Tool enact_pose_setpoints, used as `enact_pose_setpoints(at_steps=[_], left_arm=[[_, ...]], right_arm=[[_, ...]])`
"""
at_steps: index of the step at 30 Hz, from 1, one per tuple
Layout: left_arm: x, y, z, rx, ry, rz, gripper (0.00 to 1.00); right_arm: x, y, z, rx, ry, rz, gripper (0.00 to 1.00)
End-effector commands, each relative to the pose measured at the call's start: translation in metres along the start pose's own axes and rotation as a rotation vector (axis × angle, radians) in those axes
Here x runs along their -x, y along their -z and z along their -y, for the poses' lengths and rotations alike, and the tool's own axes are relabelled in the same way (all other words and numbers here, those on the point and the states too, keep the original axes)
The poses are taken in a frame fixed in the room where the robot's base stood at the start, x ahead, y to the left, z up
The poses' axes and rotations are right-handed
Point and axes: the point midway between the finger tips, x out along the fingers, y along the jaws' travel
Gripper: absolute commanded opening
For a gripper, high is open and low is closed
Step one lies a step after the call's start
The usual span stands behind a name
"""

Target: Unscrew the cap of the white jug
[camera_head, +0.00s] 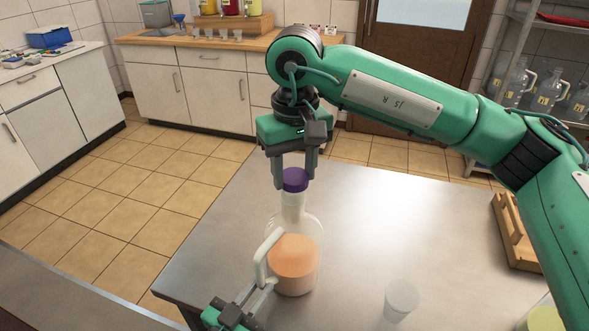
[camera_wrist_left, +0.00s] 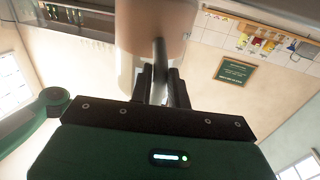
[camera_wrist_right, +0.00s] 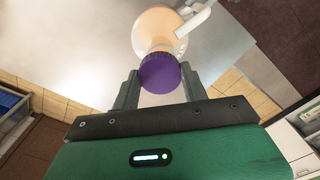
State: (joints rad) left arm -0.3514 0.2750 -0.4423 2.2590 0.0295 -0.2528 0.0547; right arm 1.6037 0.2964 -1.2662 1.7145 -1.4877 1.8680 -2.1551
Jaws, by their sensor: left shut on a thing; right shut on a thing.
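The jug (camera_head: 296,255) is a translucent whitish bottle with orange liquid in its lower part, a white handle (camera_head: 262,258) and a purple cap (camera_head: 295,179). It stands upright on the metal table. My left gripper (camera_head: 264,287) is shut on the handle, low at the jug's left side; the left wrist view shows the handle (camera_wrist_left: 159,62) between the fingers. My right gripper (camera_head: 293,184) points down from above and is shut on the cap. In the right wrist view the cap (camera_wrist_right: 160,75) sits over the neck between the fingers. How tightly it is threaded cannot be told.
A clear empty cup (camera_head: 401,298) stands on the table (camera_head: 230,225) right of the jug. A wooden rack (camera_head: 517,235) is at the table's right edge, and a container with yellow contents (camera_head: 541,319) is partly cut off below. The table behind the jug is clear.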

Motion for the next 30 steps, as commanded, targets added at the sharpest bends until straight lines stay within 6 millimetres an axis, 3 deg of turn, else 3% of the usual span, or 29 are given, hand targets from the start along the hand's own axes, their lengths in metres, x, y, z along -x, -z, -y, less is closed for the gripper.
enact_pose_setpoints(at_steps=[12,18,19,22,30], left_arm=[[0.000,-0.001,0.001,-0.004,0.001,0.003,0.00],[0.000,-0.001,0.001,-0.004,0.001,0.003,0.00],[0.000,-0.001,0.001,-0.004,0.001,0.003,0.22],[0.000,-0.001,0.001,-0.003,0.001,0.002,0.41],[0.000,0.000,0.000,-0.001,0.000,0.000,0.43]], right_arm=[[0.038,0.000,0.000,-0.001,0.001,-0.001,0.17],[0.040,0.000,0.000,0.000,0.000,0.000,0.17],[0.040,0.000,0.000,0.000,0.000,0.000,0.17],[0.040,0.000,0.000,0.000,0.000,0.000,0.17],[0.040,0.000,0.000,0.000,0.000,0.000,0.17]])
